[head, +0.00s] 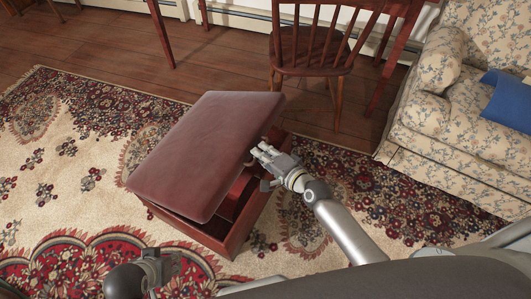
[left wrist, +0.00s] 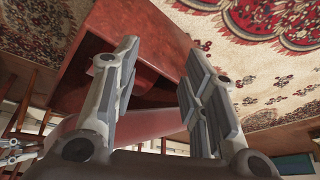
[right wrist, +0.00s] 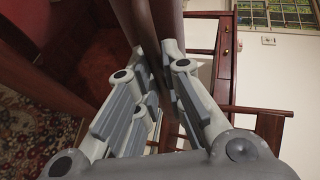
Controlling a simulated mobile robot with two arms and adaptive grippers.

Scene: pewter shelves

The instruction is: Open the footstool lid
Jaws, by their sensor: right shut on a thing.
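The footstool is a red-brown box (head: 242,222) with a padded maroon lid (head: 205,145), standing on the rug in the head view. The lid is tilted, with its right side raised off the box, and a dark opening shows beneath. My right gripper (head: 259,154) is at the lid's raised right edge, shut on it. In the right wrist view the lid's dark edge (right wrist: 135,18) runs between the fingers. My left gripper (head: 170,262) is low in the head view, in front of the footstool. Its fingers are apart and empty in the left wrist view (left wrist: 160,50).
A patterned rug (head: 60,190) lies around the footstool, with free room to its left. A wooden chair (head: 310,45) stands behind. A floral sofa (head: 460,130) with a blue cushion (head: 508,98) stands at the right.

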